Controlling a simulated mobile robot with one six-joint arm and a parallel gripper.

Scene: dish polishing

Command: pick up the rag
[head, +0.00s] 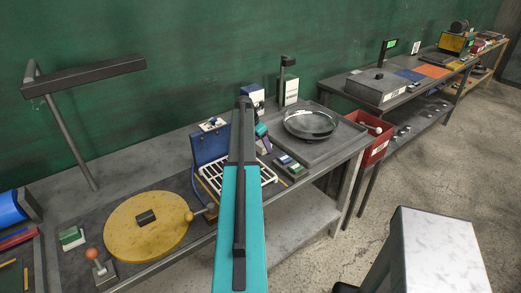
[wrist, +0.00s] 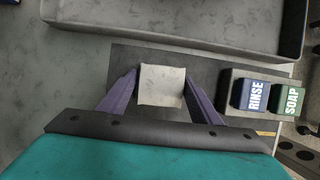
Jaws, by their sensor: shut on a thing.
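The rag (wrist: 162,86) is a pale grey, square piece in the middle of the wrist view. The two purple fingers of my gripper (wrist: 162,92) stand at its left and right sides and are shut on it. A dark flat mat (wrist: 125,62) lies beneath. I cannot tell whether the rag still touches the mat. In the head view my gripper (head: 263,145) is above the bench, just left of the tray, and the rag cannot be made out there.
Blocks marked RINSE (wrist: 254,95) and SOAP (wrist: 290,101) sit in a holder right of my gripper. A grey tray (head: 345,140) holds a round shiny dish (head: 310,122). A blue case (head: 209,147) and yellow disc (head: 150,228) are to the left. A red bin (head: 378,150) is right.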

